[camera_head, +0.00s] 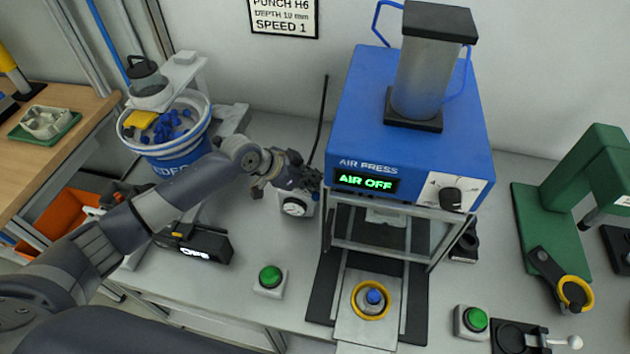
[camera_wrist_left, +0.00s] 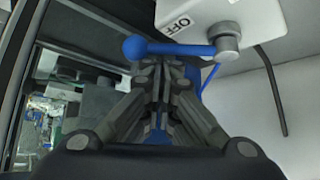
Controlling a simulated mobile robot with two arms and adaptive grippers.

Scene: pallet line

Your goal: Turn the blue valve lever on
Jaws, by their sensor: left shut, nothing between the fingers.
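The blue valve lever (camera_wrist_left: 175,48) has a round ball end at the left and a grey pivot at the right in the left wrist view. It is mounted on a white valve box (camera_wrist_left: 180,14), whose visible label reads OFF. In the head view the box (camera_head: 295,204) stands left of the air press, with the lever mostly hidden by my gripper. My left gripper (camera_head: 312,181) is shut and empty. In the left wrist view its fingertips (camera_wrist_left: 160,66) are right beside the lever; I cannot tell whether they touch. My right gripper is not in view.
The blue air press (camera_head: 395,150) stands just right of the gripper; its display (camera_head: 366,182) reads AIR OFF. A blue-and-white bucket (camera_head: 165,150) stands behind the left arm. A green button (camera_head: 270,279) is in front, and a green hand press (camera_head: 560,200) stands at the right.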

